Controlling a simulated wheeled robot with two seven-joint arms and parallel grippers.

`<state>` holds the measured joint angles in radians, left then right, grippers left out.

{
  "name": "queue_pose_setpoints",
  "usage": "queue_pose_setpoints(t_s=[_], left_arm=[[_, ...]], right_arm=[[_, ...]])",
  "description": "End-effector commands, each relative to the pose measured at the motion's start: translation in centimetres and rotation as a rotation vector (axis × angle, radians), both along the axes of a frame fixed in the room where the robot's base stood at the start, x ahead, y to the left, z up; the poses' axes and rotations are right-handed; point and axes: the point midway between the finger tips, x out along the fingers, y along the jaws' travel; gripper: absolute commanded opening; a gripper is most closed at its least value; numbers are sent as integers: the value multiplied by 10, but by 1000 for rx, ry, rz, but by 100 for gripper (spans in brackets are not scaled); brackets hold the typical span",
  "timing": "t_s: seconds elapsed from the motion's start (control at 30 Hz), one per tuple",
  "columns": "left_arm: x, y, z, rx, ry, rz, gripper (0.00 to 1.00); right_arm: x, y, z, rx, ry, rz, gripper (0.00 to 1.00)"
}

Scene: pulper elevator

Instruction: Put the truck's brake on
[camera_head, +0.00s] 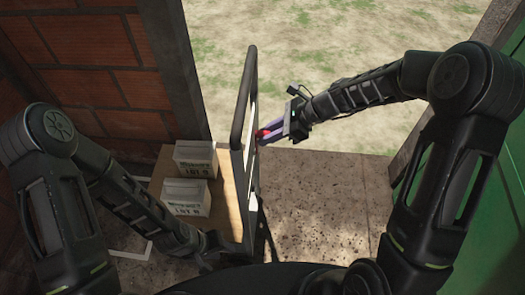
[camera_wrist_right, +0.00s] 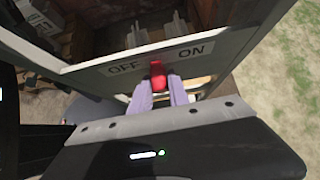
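The truck (camera_head: 240,190) stands by the doorway with boxes on its wooden deck. Its grey plate (camera_wrist_right: 100,73), marked OFF at left and ON at right, faces the right wrist camera. The red brake knob (camera_wrist_right: 158,76) is between the two words; it also shows in the head view (camera_head: 261,134). My right gripper (camera_wrist_right: 160,90) has its purple fingers on either side of the knob, seemingly closed against it; in the head view the gripper (camera_head: 268,135) reaches in from the right. My left gripper (camera_head: 218,252) is low beside the truck, its fingers unclear.
Two white printed boxes (camera_head: 187,196) sit on the deck. A brick wall (camera_head: 90,60) and dark door post (camera_head: 175,70) are at left, a green panel (camera_head: 480,210) at right. Speckled floor (camera_head: 320,200) is clear right of the truck; grass lies beyond.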

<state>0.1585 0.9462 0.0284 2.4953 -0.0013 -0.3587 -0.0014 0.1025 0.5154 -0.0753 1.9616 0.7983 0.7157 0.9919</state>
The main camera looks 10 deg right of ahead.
Motion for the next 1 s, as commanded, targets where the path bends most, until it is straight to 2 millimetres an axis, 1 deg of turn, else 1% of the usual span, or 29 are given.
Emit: queue_pose_setpoints(t_s=[0.33,0.47,0.7,1.0], left_arm=[[0,0,0,0,0,0,36],[0,0,1,0,0,0,36],[0,0,3,0,0,0,36],[0,0,3,0,0,0,36]], right_arm=[[2,0,0,1,-1,-1,16],[7,-2,-1,1,0,0,16],[24,-6,-4,0,-1,-1,16],[27,-7,-5,1,0,1,16]])
